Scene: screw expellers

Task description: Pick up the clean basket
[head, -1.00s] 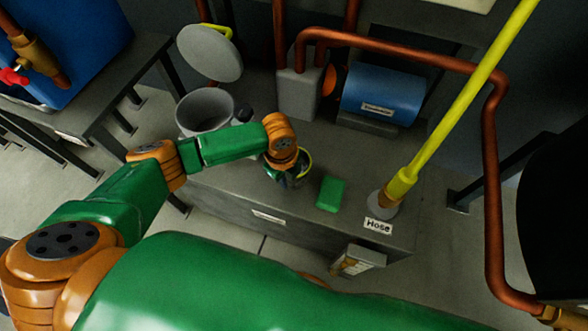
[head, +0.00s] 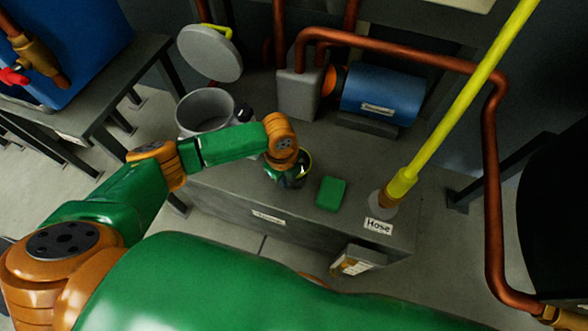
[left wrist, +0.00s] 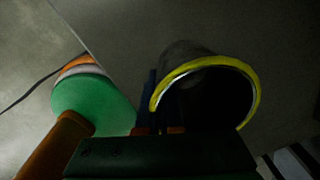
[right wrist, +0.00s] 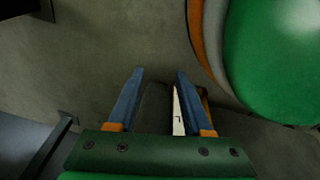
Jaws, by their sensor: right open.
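The basket is a dark round vessel with a yellow rim. In the head view the basket (head: 306,165) stands on the grey bench, mostly hidden under my left wrist. My left gripper (head: 287,177) is pointed down at it, its fingers largely hidden there. In the left wrist view the basket (left wrist: 205,95) shows its open mouth and yellow rim. My left gripper (left wrist: 158,100) is at the rim's left side, its blue fingers close together and seemingly shut on the wall. My right gripper (right wrist: 158,100) is open and empty in the right wrist view.
The grey bench (head: 225,195) also bears a pot (head: 206,108), a green block (head: 331,193), a blue motor (head: 382,95) and a yellow pole (head: 440,112) by a "Hose" label (head: 379,227). A small box (head: 358,260) hangs on the bench front. Copper pipes (head: 494,180) run down the right.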

